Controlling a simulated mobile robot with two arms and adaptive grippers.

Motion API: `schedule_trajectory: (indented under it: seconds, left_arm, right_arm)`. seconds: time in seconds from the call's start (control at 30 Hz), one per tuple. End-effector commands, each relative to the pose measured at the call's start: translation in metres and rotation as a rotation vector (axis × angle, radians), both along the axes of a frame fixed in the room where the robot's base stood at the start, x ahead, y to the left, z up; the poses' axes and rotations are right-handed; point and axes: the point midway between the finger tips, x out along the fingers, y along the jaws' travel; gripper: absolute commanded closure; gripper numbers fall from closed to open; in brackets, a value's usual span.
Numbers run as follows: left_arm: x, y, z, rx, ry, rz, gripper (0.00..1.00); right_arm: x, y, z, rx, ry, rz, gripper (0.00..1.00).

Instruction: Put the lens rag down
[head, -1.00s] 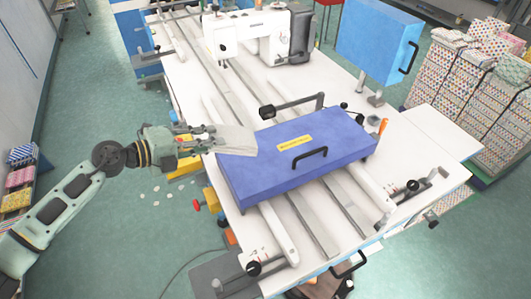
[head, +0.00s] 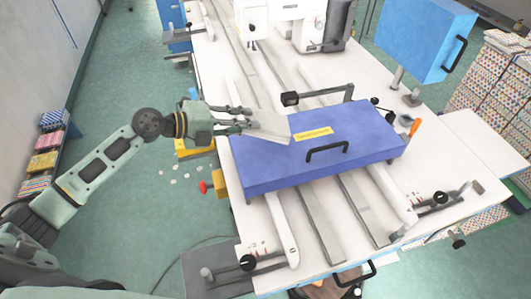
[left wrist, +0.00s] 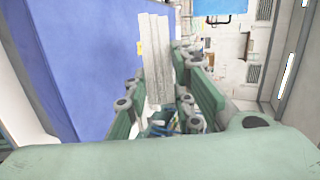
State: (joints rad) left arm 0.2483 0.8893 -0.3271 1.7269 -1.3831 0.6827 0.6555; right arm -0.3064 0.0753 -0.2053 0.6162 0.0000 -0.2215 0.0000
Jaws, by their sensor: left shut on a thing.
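The lens rag (head: 268,127) is a pale grey, flat cloth. My left gripper (head: 240,122) is shut on its left end, and its free end reaches over the blue case (head: 350,153) near the back left edge. I cannot tell whether the rag touches the lid. In the left wrist view the rag (left wrist: 153,55) sticks out ahead between the green fingers (left wrist: 160,110), with the blue case (left wrist: 85,60) to its left. My right gripper is not in view.
The case, with a black handle (head: 327,149) and yellow label (head: 312,134), lies on a white table (head: 440,175) with rails. A black bracket arm (head: 318,94) stands behind it. A white sewing machine (head: 268,15) and blue box (head: 425,35) are farther back.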

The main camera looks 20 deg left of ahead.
Motion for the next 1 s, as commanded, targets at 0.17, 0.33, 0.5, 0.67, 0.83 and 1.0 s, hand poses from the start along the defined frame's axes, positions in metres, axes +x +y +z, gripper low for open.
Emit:
schedule_trajectory:
  seconds: [0.17, 0.33, 0.5, 0.67, 0.83, 1.0]
  left_arm:
    - [0.0, 0.0, -0.028, -0.002, 0.0, 0.002, 1.0]
    - [0.0, 0.0, -0.044, -0.001, 0.0, 0.0, 1.0]
    - [0.0, 0.0, -0.048, -0.001, -0.001, 0.0, 1.0]
    - [0.0, 0.0, -0.047, -0.001, -0.001, 0.0, 1.0]
    - [0.0, 0.0, -0.047, -0.001, -0.001, 0.0, 0.65]
    - [0.0, 0.0, -0.047, -0.001, -0.001, 0.0, 0.65]
  right_arm:
    - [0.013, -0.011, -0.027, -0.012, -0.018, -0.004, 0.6]
    - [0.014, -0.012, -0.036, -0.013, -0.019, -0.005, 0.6]
    - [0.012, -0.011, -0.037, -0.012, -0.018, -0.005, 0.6]
    - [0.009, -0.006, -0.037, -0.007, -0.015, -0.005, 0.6]
    - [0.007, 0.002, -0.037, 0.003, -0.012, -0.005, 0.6]
    - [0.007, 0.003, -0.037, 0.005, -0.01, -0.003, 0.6]
